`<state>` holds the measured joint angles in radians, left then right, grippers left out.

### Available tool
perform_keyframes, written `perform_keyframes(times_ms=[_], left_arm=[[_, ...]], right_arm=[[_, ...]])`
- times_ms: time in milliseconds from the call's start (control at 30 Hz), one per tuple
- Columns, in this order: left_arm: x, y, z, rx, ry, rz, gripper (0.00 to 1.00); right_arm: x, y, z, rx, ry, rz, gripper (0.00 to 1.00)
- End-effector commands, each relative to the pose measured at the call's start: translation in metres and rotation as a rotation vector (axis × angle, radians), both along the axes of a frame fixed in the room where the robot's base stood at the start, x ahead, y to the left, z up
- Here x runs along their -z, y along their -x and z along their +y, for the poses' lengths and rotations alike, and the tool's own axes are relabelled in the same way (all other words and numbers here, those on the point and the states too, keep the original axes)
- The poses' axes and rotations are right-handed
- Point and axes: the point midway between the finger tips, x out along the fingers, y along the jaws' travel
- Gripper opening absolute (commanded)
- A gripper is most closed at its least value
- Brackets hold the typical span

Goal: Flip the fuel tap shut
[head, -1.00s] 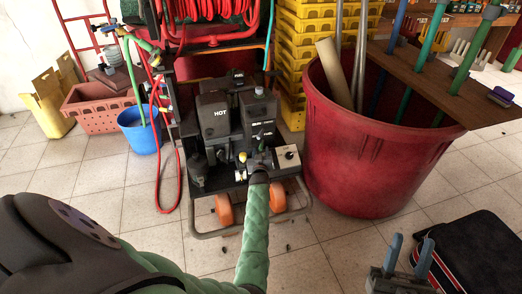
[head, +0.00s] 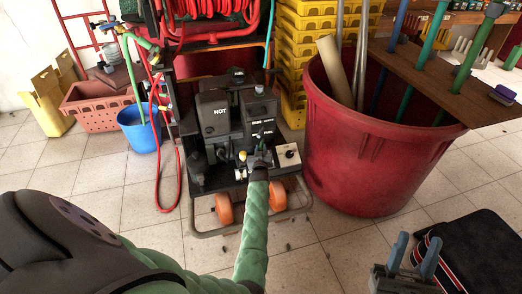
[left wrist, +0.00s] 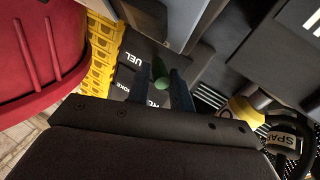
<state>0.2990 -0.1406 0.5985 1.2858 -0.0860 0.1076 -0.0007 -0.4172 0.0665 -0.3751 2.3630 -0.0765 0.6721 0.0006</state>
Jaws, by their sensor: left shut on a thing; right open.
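The pressure-washer machine (head: 215,115) stands in the middle of the head view, with dark panels labelled HOT and FUEL. My left gripper (head: 260,153) reaches its front control panel from below. In the left wrist view the fingers of my left gripper (left wrist: 163,88) are closed around the green rounded fuel tap lever (left wrist: 161,83), beside a label ending in UEL (left wrist: 130,60). The tap's base is partly hidden by the fingers. My right gripper (head: 414,252) is open and empty at the lower right, away from the machine.
A large red tub (head: 375,150) stands right of the machine, with yellow crates (head: 292,70) behind. A white box with a black knob (head: 287,156) sits right of my left gripper. A blue bucket (head: 139,130) and red hose (head: 159,190) are at left.

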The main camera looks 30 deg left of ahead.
Motion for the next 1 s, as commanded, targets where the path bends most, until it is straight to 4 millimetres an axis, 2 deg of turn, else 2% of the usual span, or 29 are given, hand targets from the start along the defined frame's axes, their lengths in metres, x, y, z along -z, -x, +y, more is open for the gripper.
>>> perform_keyframes(times_ms=[200,400,567,833,867,933,1000], left_arm=[[-0.005,0.001,0.009,0.052,-0.008,-0.003,0.0],[-0.004,0.002,0.011,0.095,-0.007,-0.001,0.0],[-0.003,0.002,0.01,0.107,-0.002,-0.002,0.0],[-0.003,0.003,0.01,0.107,-0.002,-0.002,0.0],[-0.003,0.003,0.01,0.107,-0.002,-0.002,0.28],[-0.002,0.003,0.01,0.107,-0.002,-0.002,0.42],[-0.002,0.003,0.009,0.108,-0.002,-0.001,0.44]], right_arm=[[0.05,-0.03,0.011,-0.008,0.051,0.198,0.41],[0.088,-0.046,0.017,-0.015,0.085,0.334,0.41],[0.099,-0.05,0.018,-0.017,0.094,0.372,0.41],[0.099,-0.05,0.018,-0.017,0.094,0.372,0.41],[0.099,-0.05,0.018,-0.017,0.094,0.372,0.41],[0.099,-0.05,0.018,-0.018,0.095,0.372,0.41],[0.099,-0.05,0.018,-0.017,0.094,0.372,0.41]])
